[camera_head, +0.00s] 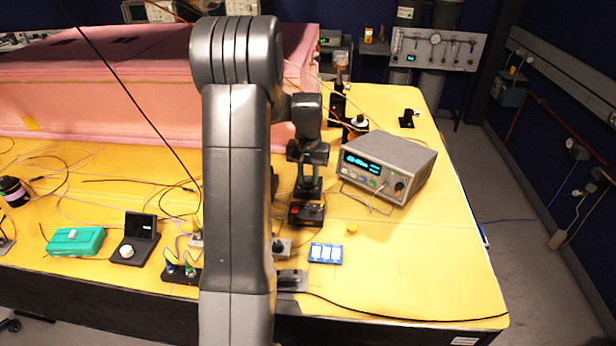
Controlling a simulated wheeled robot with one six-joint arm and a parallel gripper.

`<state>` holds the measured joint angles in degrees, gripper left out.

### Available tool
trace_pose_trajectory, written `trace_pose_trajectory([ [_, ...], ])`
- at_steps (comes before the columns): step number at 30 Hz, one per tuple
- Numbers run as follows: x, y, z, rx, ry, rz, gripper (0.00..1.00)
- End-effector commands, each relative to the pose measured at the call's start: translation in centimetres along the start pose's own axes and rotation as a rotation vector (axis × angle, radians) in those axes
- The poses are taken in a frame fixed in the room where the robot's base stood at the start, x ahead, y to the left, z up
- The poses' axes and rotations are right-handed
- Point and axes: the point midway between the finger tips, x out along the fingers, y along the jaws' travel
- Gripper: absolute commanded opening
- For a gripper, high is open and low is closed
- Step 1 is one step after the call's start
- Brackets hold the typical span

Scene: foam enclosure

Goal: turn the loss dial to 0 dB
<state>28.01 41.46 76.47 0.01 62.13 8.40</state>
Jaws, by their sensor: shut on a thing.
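My gripper (308,182) points down at a small black box (306,219) with a red spot on its top, right of my arm. The gripper is shut at the box, on what looks like its loss dial. The dial is hidden by the fingers, and its scale and setting are too small to read.
A grey bench instrument (388,165) with a lit display stands close on the right. A blue-and-white card (326,253) lies in front. At left are a black unit with a white knob (127,251) and a green case (76,241). Loose fibres cross the yellow table (430,270).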

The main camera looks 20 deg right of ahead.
Motion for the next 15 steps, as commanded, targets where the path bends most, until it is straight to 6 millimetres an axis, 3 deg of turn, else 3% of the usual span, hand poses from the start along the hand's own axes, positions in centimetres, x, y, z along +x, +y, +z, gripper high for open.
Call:
trace_pose_trajectory([
  [15,-0.18,0.09,-0.18,-0.491,0.006,0.001,0.02],
])
